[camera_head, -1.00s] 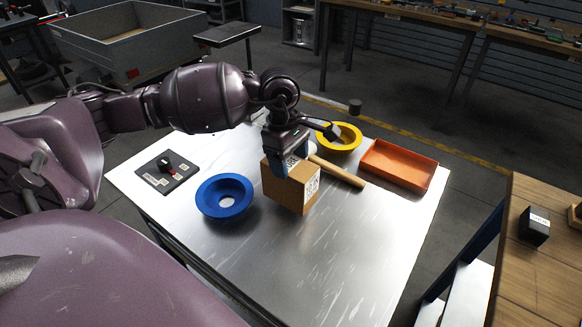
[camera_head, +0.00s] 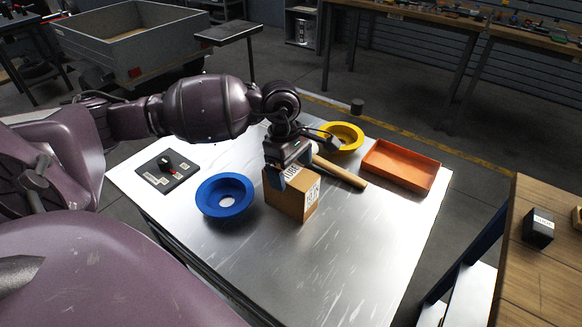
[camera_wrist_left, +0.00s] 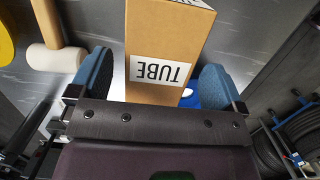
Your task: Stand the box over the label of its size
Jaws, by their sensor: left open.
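The brown cardboard box (camera_head: 288,203) stands upright on the metal table (camera_head: 330,260), right of the blue bowl. A white label reading TUBE is on it; the label shows upside down in the left wrist view (camera_wrist_left: 160,73). Another face has a printed white label. My left gripper (camera_head: 288,167) is open at the upper part of the box. In the left wrist view its blue fingers (camera_wrist_left: 155,85) are on both sides of the box, with a gap at the left finger. The table under the box is hidden. My right gripper is not in view.
A blue bowl (camera_head: 225,197), a black board with small white labels and a knob (camera_head: 168,171), a yellow bowl (camera_head: 343,137), a mallet (camera_head: 340,171) and an orange tray (camera_head: 399,166) are on the table. The front right of the table is clear.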

